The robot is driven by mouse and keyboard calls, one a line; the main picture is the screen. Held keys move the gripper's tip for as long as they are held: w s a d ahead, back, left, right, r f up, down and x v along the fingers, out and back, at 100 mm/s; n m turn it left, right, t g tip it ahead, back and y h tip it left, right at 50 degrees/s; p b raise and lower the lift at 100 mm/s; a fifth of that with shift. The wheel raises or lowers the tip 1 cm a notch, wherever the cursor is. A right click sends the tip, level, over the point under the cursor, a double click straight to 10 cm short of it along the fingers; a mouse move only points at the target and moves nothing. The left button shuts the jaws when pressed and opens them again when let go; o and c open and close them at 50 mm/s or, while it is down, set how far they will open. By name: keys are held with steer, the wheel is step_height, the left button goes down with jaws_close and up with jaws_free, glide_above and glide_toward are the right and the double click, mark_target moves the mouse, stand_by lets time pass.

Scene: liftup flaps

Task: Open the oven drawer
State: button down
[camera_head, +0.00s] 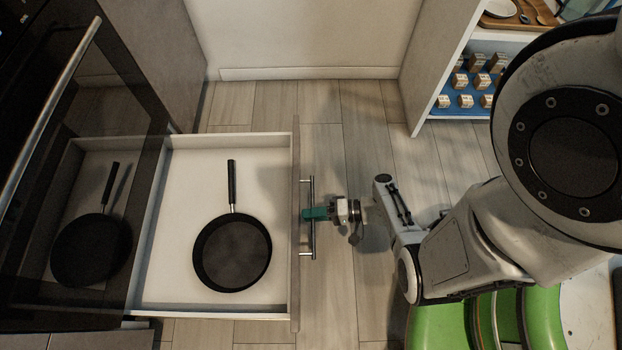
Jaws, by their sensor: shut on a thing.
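The oven drawer (180,300) is pulled out below the oven, with its white inside showing. Its front panel (296,280) stands to the right and carries a metal bar handle (313,240). My gripper (312,214), with teal fingers, is shut on the handle near its middle. The fingertips are partly hidden at the bar. A black frying pan (232,252) lies inside the drawer with its handle pointing to the back wall.
The dark glass oven door (75,190) with a long bar handle (50,105) is at the left and reflects the pan. A shelf unit (440,75) with small boxes stands at the upper right. Wooden floor (345,120) is clear between drawer and shelf.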

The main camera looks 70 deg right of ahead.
steer(key=c, duration=1.3)
jaws_free()
steer(key=shift+o, duration=0.2)
steer(key=v, duration=1)
steer(key=shift+s, duration=0.4)
steer(key=shift+d, duration=0.1)
